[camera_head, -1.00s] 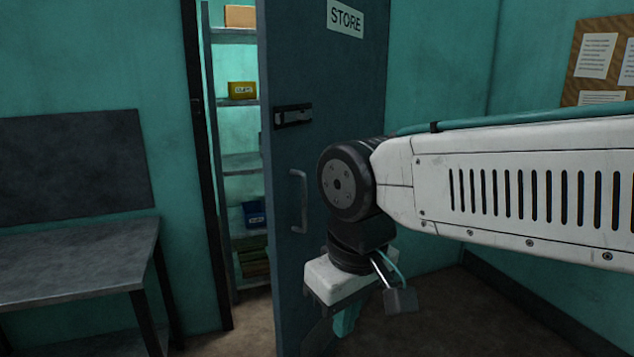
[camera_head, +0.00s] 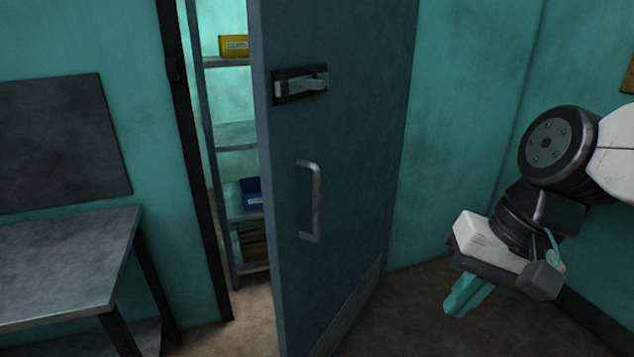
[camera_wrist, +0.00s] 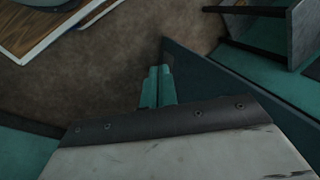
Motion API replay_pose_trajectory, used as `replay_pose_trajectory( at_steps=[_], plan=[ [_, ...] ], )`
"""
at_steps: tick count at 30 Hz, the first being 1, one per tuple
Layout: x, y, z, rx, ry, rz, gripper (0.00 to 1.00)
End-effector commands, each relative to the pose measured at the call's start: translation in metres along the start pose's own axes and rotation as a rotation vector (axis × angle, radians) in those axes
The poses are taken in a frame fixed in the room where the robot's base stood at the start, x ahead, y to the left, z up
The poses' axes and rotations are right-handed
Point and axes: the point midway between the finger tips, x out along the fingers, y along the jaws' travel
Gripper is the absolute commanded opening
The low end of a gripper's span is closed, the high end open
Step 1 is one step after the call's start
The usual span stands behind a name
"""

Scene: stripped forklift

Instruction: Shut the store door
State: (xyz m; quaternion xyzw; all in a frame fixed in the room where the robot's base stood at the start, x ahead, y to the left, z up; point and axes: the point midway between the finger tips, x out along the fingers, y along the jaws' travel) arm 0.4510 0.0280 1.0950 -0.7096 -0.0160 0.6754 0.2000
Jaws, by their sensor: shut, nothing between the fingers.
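The store door (camera_head: 360,160) is a dark blue-grey panel standing partly open, with a gap on its left through which shelves show. It has a metal pull handle (camera_head: 314,200) and a latch (camera_head: 300,85) near its left edge. My gripper (camera_head: 460,304) is at the right, apart from the door, pointing down with its teal fingers together and empty. In the wrist view my gripper (camera_wrist: 158,88) shows shut above the floor, and the door (camera_wrist: 230,85) is a dark diagonal panel to its right. The handle is not seen there.
A metal table (camera_head: 70,265) stands at the left by the dark door frame (camera_head: 190,130). Shelves with a yellow bin (camera_head: 233,46) and a blue bin (camera_head: 251,195) are behind the opening. The floor (camera_head: 400,310) between door and gripper is clear. A table (camera_wrist: 305,25) shows at the wrist view's top right.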

Motion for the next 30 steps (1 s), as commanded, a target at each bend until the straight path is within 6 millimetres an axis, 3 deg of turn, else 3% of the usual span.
replay_pose_trajectory(
  at_steps=[3,6,10,15,18,25,30],
  plan=[
    [0.013,-0.053,-0.026,0.314,-0.094,-0.247,0.00],
    [0.017,-0.095,-0.058,0.618,-0.184,-0.447,0.00],
    [0.019,-0.132,-0.110,1.018,-0.310,-0.668,0.00],
    [0.025,-0.149,-0.173,1.443,-0.449,-0.867,0.00],
    [0.028,-0.150,-0.197,1.600,-0.501,-0.936,0.00],
    [0.035,-0.156,-0.218,1.717,-0.543,-0.988,0.00],
    [0.051,-0.178,-0.226,1.714,-0.544,-0.984,0.00]
  ],
)
